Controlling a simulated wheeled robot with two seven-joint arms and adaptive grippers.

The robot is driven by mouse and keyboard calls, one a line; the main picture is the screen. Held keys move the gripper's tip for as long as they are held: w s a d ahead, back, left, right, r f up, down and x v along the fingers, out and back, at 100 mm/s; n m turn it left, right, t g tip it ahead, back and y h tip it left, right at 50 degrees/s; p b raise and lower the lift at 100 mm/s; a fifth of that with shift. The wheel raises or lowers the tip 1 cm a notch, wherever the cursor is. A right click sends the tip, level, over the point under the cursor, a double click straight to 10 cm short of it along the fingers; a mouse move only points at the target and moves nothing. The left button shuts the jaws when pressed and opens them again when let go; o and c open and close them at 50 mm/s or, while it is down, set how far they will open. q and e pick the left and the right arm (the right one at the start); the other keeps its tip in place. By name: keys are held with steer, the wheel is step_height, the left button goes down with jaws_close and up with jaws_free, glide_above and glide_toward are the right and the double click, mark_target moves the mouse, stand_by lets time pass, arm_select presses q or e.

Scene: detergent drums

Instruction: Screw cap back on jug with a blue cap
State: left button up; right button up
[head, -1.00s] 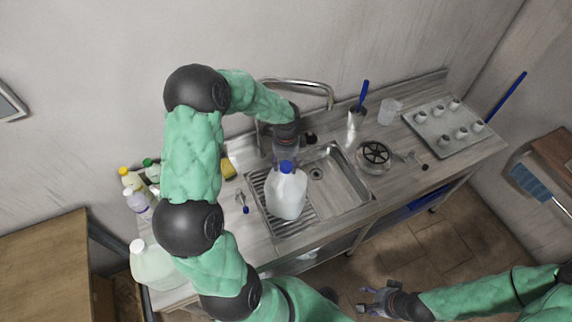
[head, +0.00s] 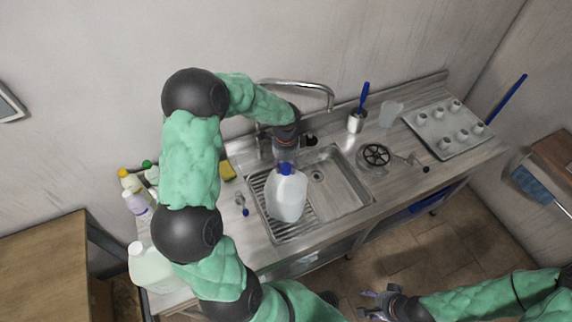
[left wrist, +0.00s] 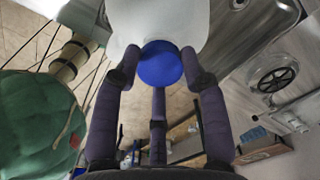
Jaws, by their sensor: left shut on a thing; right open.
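The white translucent jug (head: 287,198) stands upright on the ribbed drainer of the sink. The blue cap (head: 286,169) is at the top of its neck. My left gripper (head: 286,160) reaches down from above and is shut on the blue cap. In the left wrist view the cap (left wrist: 160,64) sits between the purple fingers, against the jug (left wrist: 160,20). The threads are hidden, so I cannot tell how tight the cap is. My right gripper (head: 372,303) is open and empty at the bottom of the head view, away from the counter.
A faucet (head: 310,86) arches behind the sink basin (head: 335,185). Several bottles (head: 138,190) and a large pale jug (head: 150,265) stand at the left. A yellow sponge (head: 228,171) lies left of the sink. A metal cup with a blue brush (head: 356,120) stands behind right.

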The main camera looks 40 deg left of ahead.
arm_select(q)
steer(key=m+p, duration=0.2)
steer(key=m, duration=0.3)
steer(key=shift+p, duration=0.4)
jaws_close()
steer(key=shift+m, duration=0.4)
steer(key=shift+m+p, duration=0.6)
steer(key=shift+p, duration=0.05)
steer(key=shift+m+p, duration=1.45)
steer(key=shift+m, duration=0.85)
steer(key=shift+f, duration=0.1)
